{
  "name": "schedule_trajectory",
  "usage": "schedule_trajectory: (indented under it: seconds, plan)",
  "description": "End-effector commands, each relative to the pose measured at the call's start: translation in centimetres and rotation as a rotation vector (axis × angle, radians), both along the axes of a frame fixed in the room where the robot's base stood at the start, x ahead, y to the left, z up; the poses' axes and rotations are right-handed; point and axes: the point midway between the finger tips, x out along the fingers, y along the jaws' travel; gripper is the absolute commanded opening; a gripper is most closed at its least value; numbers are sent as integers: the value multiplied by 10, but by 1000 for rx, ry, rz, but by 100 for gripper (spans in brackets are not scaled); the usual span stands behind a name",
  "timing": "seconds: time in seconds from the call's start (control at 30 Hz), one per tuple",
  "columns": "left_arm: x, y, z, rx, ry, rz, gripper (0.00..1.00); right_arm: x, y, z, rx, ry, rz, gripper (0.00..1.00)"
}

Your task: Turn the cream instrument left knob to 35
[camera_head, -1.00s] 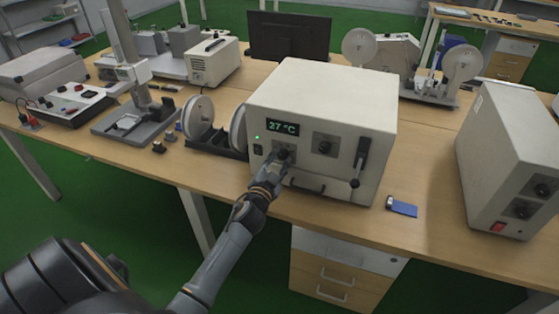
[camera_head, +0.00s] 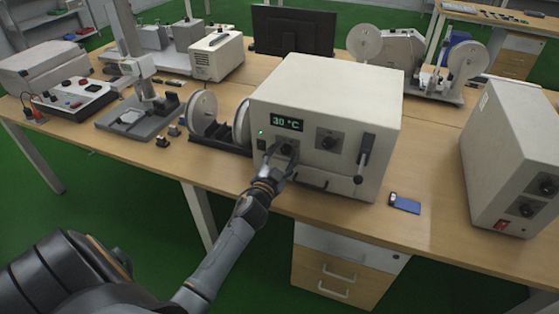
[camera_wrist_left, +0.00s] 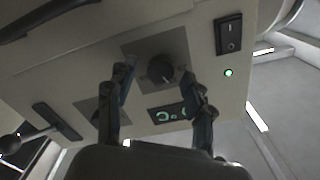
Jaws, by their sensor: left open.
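The cream instrument (camera_head: 325,90) stands on the wooden table, and its display (camera_head: 287,122) reads 30 °C. Its left knob (camera_head: 288,148) is a dark round knob on a grey plate below the display. In the left wrist view the knob (camera_wrist_left: 158,70) shows between the two fingers. My left gripper (camera_head: 281,152) is at the front panel with its fingers open, one on either side of the left knob. In the left wrist view my left gripper (camera_wrist_left: 157,80) shows gaps between its fingers and the knob. The right gripper is not in view.
A blue-and-black item (camera_head: 405,203) lies on the table to the right. Reels (camera_head: 203,112) stand close to the instrument's left side. A second cream box (camera_head: 515,155) stands at the right.

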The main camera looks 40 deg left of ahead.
Motion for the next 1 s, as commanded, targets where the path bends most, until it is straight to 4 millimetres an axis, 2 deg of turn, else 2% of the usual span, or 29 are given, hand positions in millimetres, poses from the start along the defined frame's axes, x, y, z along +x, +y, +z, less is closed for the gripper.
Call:
schedule_trajectory:
  seconds: [0.17, 0.4, 0.6, 0.8, 1.0]
  plan:
    - [-22, -5, -2, -2, 2, 0, 52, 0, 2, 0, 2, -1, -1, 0]
    - [-72, -17, -2, -2, 4, 1, 52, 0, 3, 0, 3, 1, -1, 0]
    - [-103, -25, -2, -3, 2, 1, 52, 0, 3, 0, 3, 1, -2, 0]
    - [-115, -28, 0, 0, 0, 0, 52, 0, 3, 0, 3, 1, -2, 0]
    - [-115, -28, 0, 0, 0, 0, 52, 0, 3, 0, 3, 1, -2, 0]
